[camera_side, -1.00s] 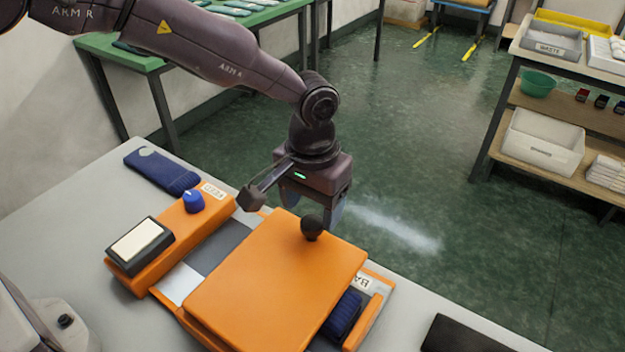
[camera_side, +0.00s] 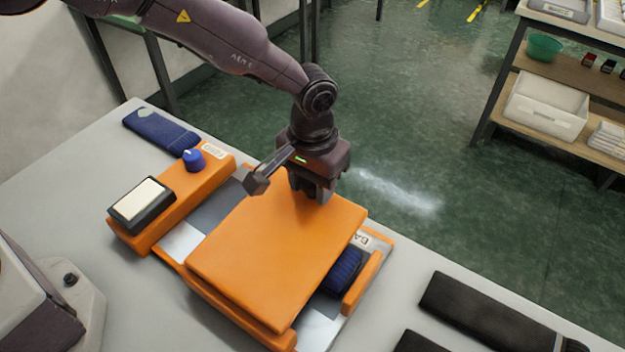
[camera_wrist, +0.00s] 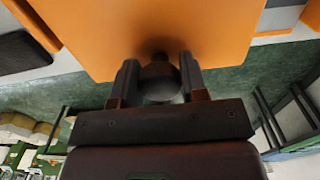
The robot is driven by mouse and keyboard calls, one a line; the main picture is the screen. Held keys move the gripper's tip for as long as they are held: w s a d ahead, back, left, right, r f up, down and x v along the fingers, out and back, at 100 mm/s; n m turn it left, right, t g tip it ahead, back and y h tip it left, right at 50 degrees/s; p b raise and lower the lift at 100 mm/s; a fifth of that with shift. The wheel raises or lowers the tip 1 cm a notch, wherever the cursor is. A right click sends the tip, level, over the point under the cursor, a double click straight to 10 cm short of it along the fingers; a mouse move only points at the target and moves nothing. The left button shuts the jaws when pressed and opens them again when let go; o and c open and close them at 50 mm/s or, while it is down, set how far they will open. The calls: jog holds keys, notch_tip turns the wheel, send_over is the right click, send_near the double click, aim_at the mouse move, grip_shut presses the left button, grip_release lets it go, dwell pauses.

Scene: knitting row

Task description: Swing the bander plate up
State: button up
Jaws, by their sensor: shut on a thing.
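The orange bander plate (camera_side: 275,255) lies low and nearly flat over the bander base, its far edge toward my gripper. My gripper (camera_side: 313,197) is at the plate's far edge and hides the black ball knob there in the side view. In the wrist view my gripper (camera_wrist: 158,85) is shut on the black knob (camera_wrist: 159,82), with one finger on each side of it. The plate also fills the top of the wrist view (camera_wrist: 190,28). A dark blue knitted piece (camera_side: 342,270) shows under the plate's right side.
Left of the plate is an orange feed unit (camera_side: 190,205) with a blue dial (camera_side: 193,159) and a black-framed pale pad (camera_side: 141,204). A folded blue knit (camera_side: 162,131) lies at the table's back left. Black flat pieces (camera_side: 490,310) lie at front right.

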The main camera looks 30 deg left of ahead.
jog(key=shift+s+r+t, duration=0.25)
jog(key=shift+r+t, duration=0.15)
jog(key=shift+r, duration=0.4)
jog(key=shift+s+r+t, duration=0.2)
jog(key=shift+r+t, duration=0.2)
jog(key=shift+r, duration=0.35)
jog(key=shift+s+r+t, duration=0.4)
jog(key=shift+r, duration=0.35)
jog(key=shift+s+r+t, duration=0.35)
jog(key=shift+r+t, duration=0.05)
jog(key=shift+r, duration=0.3)
jog(key=shift+s+r+t, duration=0.4)
jog(key=shift+s+r, duration=0.1)
jog(key=shift+r, duration=0.2)
jog(key=shift+s+r+t, duration=0.4)
jog(key=shift+s+r, duration=0.1)
jog(key=shift+r, duration=0.2)
